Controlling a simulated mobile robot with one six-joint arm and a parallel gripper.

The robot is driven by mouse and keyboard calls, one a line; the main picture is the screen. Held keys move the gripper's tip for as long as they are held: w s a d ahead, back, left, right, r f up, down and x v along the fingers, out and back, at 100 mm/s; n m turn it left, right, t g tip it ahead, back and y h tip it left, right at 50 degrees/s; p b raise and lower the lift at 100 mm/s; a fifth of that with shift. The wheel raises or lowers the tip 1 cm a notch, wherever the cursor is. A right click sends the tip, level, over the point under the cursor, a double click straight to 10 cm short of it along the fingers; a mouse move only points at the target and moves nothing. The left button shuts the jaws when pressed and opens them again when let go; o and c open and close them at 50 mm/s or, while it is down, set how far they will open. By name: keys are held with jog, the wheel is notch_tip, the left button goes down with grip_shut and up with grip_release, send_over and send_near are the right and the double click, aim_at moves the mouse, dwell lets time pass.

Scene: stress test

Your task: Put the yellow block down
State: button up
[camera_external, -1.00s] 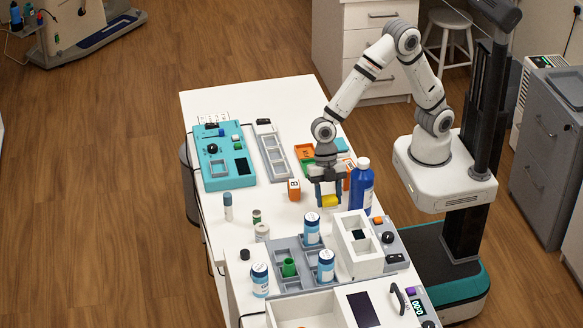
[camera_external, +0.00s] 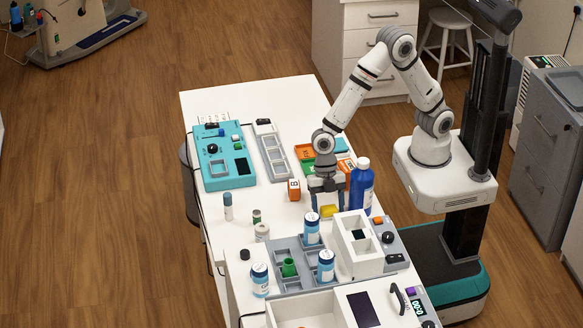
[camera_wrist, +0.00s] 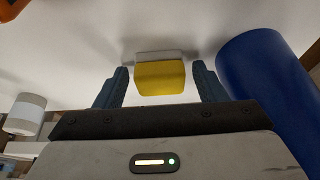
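The yellow block (camera_external: 329,211) is on the white table, in front of the blue bottle. In the wrist view the yellow block (camera_wrist: 160,78) lies between the two fingers of my gripper (camera_wrist: 160,70), with a narrow gap on each side. My gripper (camera_external: 327,206) points down over the block, and its fingers are open, apart from it. The block's underside contact with the table is hard to see, but it looks to be resting there.
The blue bottle (camera_external: 362,188) stands close on the right of my gripper. A white-capped bottle (camera_external: 312,229) and a white holder (camera_external: 358,245) are in front.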

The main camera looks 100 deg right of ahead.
jog(key=shift+d+r+p, duration=0.1)
jog(key=shift+r+p, duration=0.2)
jog(key=shift+r, duration=0.15)
jog(key=v, duration=1.1)
jog(key=shift+d+r, duration=0.15)
jog(key=shift+d, duration=0.1)
jog(key=s+d+r+m+h, duration=0.1)
jog(key=s+d+m, duration=0.5)
jog(key=s+d+r+m+t+h, duration=0.1)
jog(key=s+d+r+m+h, duration=0.1)
jog(key=s+d+m, duration=0.4)
jog(key=s+d+r+m+t+h, duration=0.1)
jog(key=s+d+m, duration=0.5)
jog(key=s, duration=0.1)
jog(key=shift+s+r, duration=0.3)
jog(key=shift+r, duration=0.05)
notch_tip(320, 180, up, 3)
jog(key=shift+f+t+p, duration=0.1)
jog(key=shift+t+p, duration=0.2)
jog(key=shift+p, duration=0.95)
